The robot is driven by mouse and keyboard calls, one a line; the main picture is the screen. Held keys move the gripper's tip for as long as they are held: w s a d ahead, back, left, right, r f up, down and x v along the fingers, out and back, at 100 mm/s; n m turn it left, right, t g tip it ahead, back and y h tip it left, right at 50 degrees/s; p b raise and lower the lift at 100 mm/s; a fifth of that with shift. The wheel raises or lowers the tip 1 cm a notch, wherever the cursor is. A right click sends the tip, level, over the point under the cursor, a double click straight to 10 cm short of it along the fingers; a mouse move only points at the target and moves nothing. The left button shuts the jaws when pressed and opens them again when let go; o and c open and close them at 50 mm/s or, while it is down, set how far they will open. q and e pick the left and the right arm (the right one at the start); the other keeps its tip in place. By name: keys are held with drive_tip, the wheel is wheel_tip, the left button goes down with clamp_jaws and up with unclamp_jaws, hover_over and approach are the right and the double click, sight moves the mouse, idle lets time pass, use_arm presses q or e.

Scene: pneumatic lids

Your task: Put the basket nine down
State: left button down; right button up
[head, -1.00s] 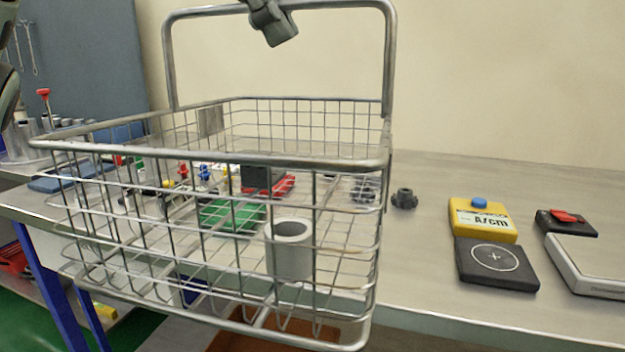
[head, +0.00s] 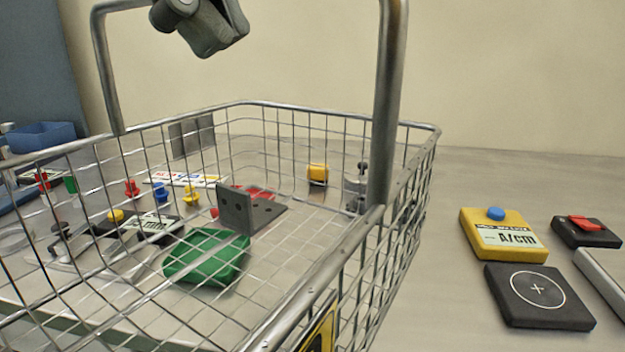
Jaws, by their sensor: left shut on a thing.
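The basket (head: 285,318), a grey wire mesh box with a tall metal handle, fills the left and middle of the head view. Part of a yellow label shows on its near side at the bottom edge. My left gripper (head: 208,28) is at the top of the picture, at the handle's upper bar, and is shut on the handle. The top of the handle is partly cut off by the picture edge. The basket's bottom is out of view at the front, so I cannot tell whether it touches the bench. My right gripper is not in view.
Through the mesh show a green tray (head: 207,257), a dark angle bracket (head: 236,209) and several small coloured parts. Right of the basket on the bench (head: 440,310) are a yellow meter (head: 503,236), a black pad (head: 538,296) and a black box with a red switch (head: 587,231).

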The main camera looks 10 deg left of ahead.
use_arm(q)
drive_tip(key=shift+w+d, duration=0.1)
drive_tip(key=w+d+f+b, duration=0.2)
drive_tip(key=w+d+f, duration=0.1)
drive_tip(key=b, duration=0.5)
hover_over(343, 229)
wheel_tip(343, 229, down, 8)
drive_tip(key=shift+r, duration=0.1)
drive_tip(key=c, duration=1.7)
unclamp_jaws()
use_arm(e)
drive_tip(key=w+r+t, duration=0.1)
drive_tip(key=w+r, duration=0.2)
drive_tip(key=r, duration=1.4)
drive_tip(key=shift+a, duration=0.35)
